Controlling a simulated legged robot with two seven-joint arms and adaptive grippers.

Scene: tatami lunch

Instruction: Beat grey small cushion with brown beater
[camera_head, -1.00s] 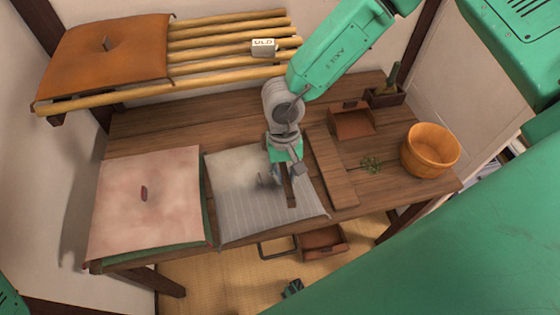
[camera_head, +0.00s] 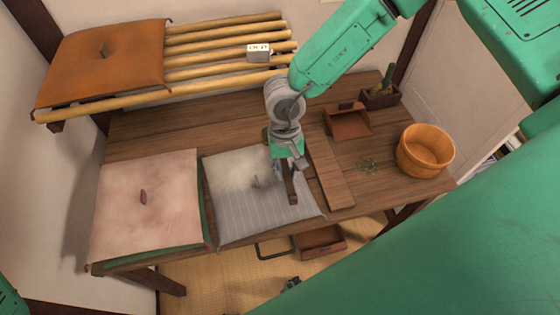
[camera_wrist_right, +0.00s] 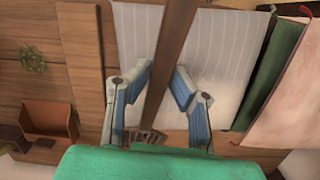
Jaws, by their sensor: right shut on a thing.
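My right gripper (camera_head: 284,166) is over the cushion's right part, shut on the brown beater (camera_head: 292,190). In the right wrist view, the beater's handle (camera_wrist_right: 175,35) runs between the fingers of my right gripper (camera_wrist_right: 162,82), across the striped cushion (camera_wrist_right: 222,30). A woven part of the beater shows low in that view, partly hidden by the wrist. I cannot tell whether the beater touches the cushion. My left gripper is not in view.
A pink cushion (camera_head: 165,215) on a green one lies left of the grey cushion. A wooden board (camera_head: 328,175), dustpan (camera_head: 348,124) and round tub (camera_head: 424,152) stand to the right. An orange cushion (camera_head: 120,70) and white tag (camera_head: 258,53) are on the bamboo rack behind.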

